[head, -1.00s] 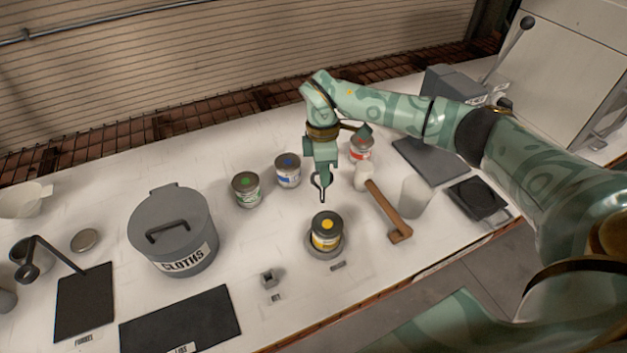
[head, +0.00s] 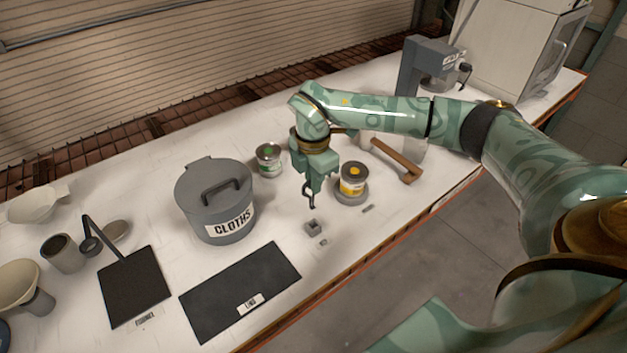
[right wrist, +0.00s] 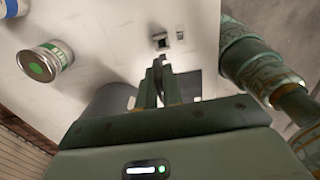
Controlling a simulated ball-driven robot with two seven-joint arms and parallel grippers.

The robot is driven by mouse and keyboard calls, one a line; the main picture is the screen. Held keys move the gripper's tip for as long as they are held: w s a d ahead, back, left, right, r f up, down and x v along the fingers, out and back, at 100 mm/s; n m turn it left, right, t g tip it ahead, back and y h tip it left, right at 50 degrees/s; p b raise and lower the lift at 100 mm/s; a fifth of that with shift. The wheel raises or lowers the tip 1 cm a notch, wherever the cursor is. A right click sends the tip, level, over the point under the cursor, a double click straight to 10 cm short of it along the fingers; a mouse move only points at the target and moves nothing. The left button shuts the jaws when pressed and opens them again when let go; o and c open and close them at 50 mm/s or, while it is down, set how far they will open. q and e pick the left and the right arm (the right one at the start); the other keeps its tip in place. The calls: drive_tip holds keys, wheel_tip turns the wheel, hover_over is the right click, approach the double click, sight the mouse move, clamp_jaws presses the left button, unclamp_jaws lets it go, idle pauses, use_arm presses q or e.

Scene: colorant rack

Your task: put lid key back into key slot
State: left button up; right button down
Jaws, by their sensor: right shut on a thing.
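My right gripper (head: 312,186) is shut on the lid key (head: 312,204), a small dark piece that points down from the fingertips. The key slot, a small grey block with a dark opening (head: 312,227), stands on the table just below and in front of the key, with a gap between them. In the right wrist view the slot (right wrist: 160,41) lies just beyond the fingertips (right wrist: 158,72). The key is mostly hidden by the fingers there. My left gripper is not in view.
A yellow-labelled can (head: 352,182) stands on a round base close to the right of the gripper. A grey cloths bin (head: 205,205) stands to the left, with a black lid mat (head: 240,290) in front.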

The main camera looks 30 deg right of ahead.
sight(314, 207)
drive_tip(key=shift+d+f, duration=0.1)
drive_tip(key=shift+d, duration=0.1)
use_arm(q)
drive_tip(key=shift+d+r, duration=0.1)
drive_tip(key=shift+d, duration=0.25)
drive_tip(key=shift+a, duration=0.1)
use_arm(e)
drive_tip(key=shift+a, duration=0.1)
drive_tip(key=shift+f, duration=0.15)
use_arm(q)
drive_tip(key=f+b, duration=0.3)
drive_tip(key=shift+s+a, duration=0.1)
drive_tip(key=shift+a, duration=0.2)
use_arm(e)
wheel_tip(314, 207, down, 6)
drive_tip(key=shift+r, duration=0.25)
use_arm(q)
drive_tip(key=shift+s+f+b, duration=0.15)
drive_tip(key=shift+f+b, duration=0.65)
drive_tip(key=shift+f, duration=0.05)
use_arm(e)
drive_tip(key=shift+f, duration=1.85)
